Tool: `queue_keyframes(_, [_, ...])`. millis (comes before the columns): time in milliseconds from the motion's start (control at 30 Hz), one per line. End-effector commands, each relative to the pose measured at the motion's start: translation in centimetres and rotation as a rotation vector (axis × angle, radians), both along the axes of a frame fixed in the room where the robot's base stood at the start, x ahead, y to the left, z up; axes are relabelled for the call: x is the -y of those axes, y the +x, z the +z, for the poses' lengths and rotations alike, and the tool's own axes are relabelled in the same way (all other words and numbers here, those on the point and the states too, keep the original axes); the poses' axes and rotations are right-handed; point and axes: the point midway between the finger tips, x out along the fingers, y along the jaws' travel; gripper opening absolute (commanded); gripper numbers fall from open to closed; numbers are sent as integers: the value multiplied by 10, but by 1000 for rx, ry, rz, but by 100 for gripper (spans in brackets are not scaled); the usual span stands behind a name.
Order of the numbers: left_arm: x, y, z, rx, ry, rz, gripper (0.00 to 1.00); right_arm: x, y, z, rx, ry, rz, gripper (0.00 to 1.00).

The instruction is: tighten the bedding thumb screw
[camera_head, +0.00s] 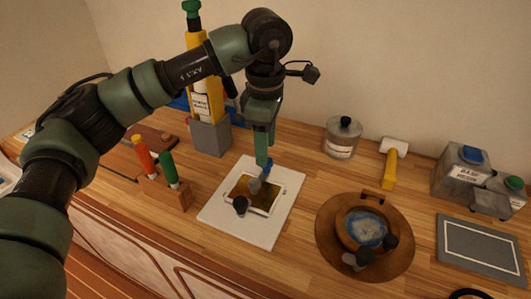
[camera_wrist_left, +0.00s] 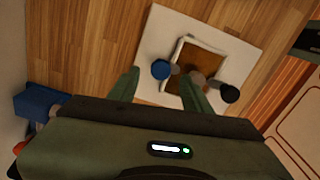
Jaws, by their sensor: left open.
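A white board (camera_head: 229,231) lies on the bench with a pale-framed amber plate (camera_head: 243,188) on it. A blue knob (camera_head: 268,170) stands at the plate's far edge and a black knob (camera_head: 240,206) at its near edge. Nothing marks which one is the bedding thumb screw. My left gripper (camera_head: 263,160) points down just above the blue knob. In the left wrist view its open fingers show either side of the blue knob (camera_wrist_left: 161,69); I cannot tell whether they touch it. The black knob (camera_wrist_left: 230,94) is beyond the right finger. My right gripper is out of view.
A round wooden dish (camera_head: 325,245) with blue contents stands right of the board. A jar (camera_head: 342,138), a mallet (camera_head: 390,165) and containers (camera_head: 459,172) are at the back right.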

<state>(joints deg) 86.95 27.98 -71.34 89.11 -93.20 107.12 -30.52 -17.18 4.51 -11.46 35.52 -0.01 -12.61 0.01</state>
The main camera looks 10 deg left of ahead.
Motion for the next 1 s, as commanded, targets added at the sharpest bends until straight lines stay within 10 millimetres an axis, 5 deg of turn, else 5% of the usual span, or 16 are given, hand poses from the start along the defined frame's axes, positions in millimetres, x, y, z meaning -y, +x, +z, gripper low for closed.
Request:
queue_keyframes(300, [0, 1, 45, 2, -1, 0, 49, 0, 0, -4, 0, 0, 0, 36])
queue_keyframes(700, [0, 0, 51, 1, -1, 0, 49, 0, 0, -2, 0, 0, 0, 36])
queue_keyframes(867, [0, 0, 79, 2, -1, 0, 49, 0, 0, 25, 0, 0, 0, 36])
queue_keyframes(1000, [0, 0, 122, 2, -1, 0, 49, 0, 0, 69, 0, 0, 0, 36])
